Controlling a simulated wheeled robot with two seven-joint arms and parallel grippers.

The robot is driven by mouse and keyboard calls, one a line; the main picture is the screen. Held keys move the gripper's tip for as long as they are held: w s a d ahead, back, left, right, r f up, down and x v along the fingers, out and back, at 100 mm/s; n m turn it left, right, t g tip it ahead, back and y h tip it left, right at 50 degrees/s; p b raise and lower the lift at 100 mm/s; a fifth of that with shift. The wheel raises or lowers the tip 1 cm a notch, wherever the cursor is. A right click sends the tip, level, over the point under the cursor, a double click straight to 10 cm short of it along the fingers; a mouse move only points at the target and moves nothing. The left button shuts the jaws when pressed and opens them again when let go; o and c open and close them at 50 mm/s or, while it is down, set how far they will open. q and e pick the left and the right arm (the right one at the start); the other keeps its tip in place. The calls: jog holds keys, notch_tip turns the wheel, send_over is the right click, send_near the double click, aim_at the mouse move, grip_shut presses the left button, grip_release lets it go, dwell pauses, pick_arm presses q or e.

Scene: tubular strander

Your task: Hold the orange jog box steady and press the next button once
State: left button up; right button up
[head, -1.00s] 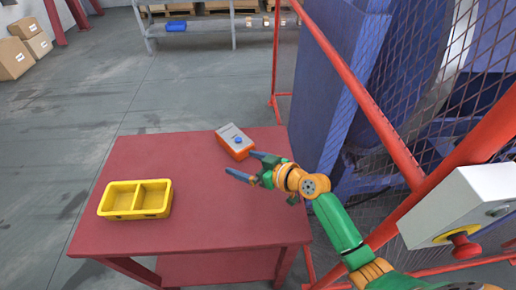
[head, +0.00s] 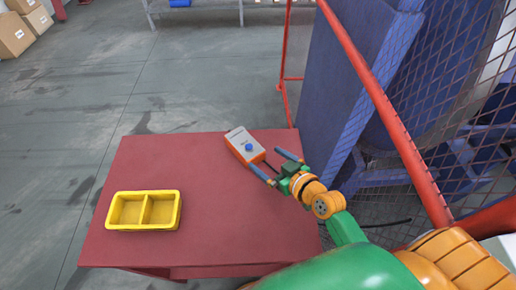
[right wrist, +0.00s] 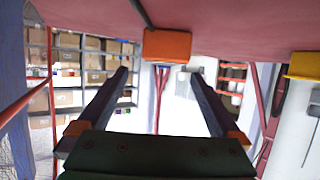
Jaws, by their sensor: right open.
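The orange jog box (head: 245,147) lies on the red table (head: 200,215) near its far right corner. It has a grey top with a blue button (head: 249,147), and a dark cable runs from its near end. My right gripper (head: 275,168) is open and empty, just to the near right of the box, with its fingers pointing towards it. In the right wrist view the box (right wrist: 167,45) shows ahead between and beyond the two fingers, and its button is hidden there. My left gripper is not in view.
A yellow two-compartment tray (head: 144,228) stands at the table's left. A red guard frame (head: 385,105) with mesh and a blue machine (head: 355,85) stand close on the right. The table's middle is clear.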

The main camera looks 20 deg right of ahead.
aim_at(255, 153)
jog(key=b+x, duration=0.1)
jog(key=x, duration=0.8)
jog(key=shift+s+r, duration=0.15)
jog(key=shift+s, duration=0.1)
jog(key=shift+c, duration=0.6)
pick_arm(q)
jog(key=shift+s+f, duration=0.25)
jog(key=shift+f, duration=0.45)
pick_arm(e)
jog(key=c, duration=1.1)
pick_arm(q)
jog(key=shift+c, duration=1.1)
pick_arm(e)
jog(key=shift+c, duration=0.5)
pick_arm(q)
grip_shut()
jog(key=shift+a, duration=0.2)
